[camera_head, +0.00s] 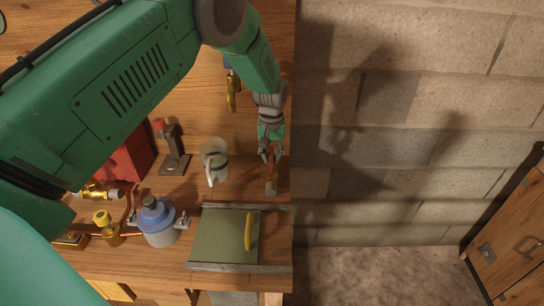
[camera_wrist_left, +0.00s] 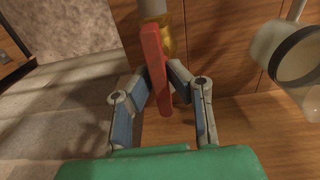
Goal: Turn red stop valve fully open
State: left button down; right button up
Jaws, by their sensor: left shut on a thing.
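The red stop valve has a long red lever handle (camera_wrist_left: 157,70) on a brass body (camera_wrist_left: 168,38) below a grey pipe, seen in the left wrist view. The lever looks roughly in line with the pipe, slightly slanted. My right gripper is not in view.
A clear jug (camera_head: 216,163) stands close left of the valve. A green tray (camera_head: 216,235) with a yellow item (camera_head: 248,231) lies below it. A blue-topped vessel (camera_head: 158,222), a small stand (camera_head: 173,150) and a red box (camera_head: 122,162) are further left. A block wall (camera_head: 400,110) rises at right.

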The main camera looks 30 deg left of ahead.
aim_at(271, 155)
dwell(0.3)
pick_arm(q)
jog(key=c, duration=1.6)
grip_release()
notch_tip(271, 155, up, 12)
jog(key=shift+f, duration=0.1)
